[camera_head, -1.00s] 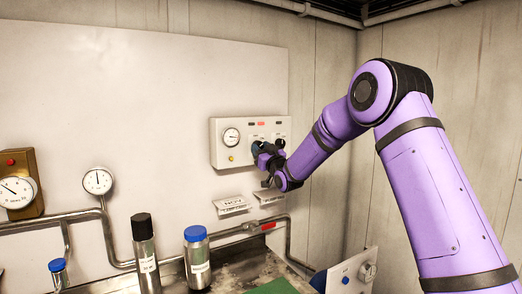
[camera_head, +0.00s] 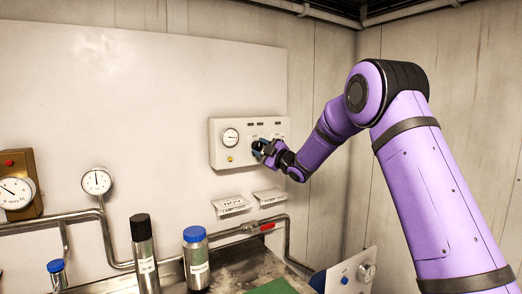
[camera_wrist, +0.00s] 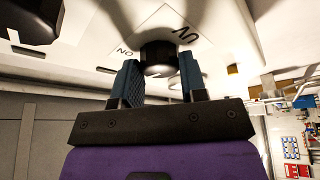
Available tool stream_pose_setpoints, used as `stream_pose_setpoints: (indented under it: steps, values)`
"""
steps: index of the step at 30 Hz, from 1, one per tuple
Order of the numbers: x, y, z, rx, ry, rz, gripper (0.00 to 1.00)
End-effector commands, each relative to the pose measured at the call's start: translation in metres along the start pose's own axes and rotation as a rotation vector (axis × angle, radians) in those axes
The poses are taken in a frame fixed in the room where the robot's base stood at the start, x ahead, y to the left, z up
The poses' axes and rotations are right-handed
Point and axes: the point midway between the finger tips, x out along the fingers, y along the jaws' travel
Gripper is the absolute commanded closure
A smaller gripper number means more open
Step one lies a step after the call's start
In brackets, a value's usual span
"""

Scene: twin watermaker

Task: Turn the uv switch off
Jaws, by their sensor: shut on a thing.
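The UV switch is a black rotary knob (camera_wrist: 158,57) on a white plate, with "UV" and "ON" lettering beside it in the wrist view. My gripper (camera_wrist: 160,82) has its two blue fingers on either side of the knob, shut on it. In the head view my gripper (camera_head: 262,148) is at the front of the white control panel (camera_head: 220,150) on the wall and hides the knob. The small indicator windows (camera_head: 260,124) along the panel's top look dark.
Another black knob (camera_wrist: 35,20) is close by in the wrist view. Two label plates (camera_head: 231,205) are below. Pipes, a black-capped bottle (camera_head: 144,255) and a blue-capped bottle (camera_head: 196,260) stand lower left.

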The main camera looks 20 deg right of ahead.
Motion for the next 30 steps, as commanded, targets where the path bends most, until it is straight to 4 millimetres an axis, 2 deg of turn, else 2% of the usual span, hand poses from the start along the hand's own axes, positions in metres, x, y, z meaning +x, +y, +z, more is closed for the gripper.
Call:
stream_pose_setpoints:
  steps: [9, 27, 28, 30]
  values:
    - [-0.0002, 0.0007, 0.0003, -0.129, 0.004, -0.054, 0.84]
    - [-0.0003, 0.0005, 0.0005, -0.162, 0.004, -0.068, 0.84]
    - [-0.0003, 0.0005, 0.0005, -0.162, 0.004, -0.068, 0.54]
    - [-0.0002, 0.0006, 0.0004, -0.161, 0.005, -0.067, 0.38]
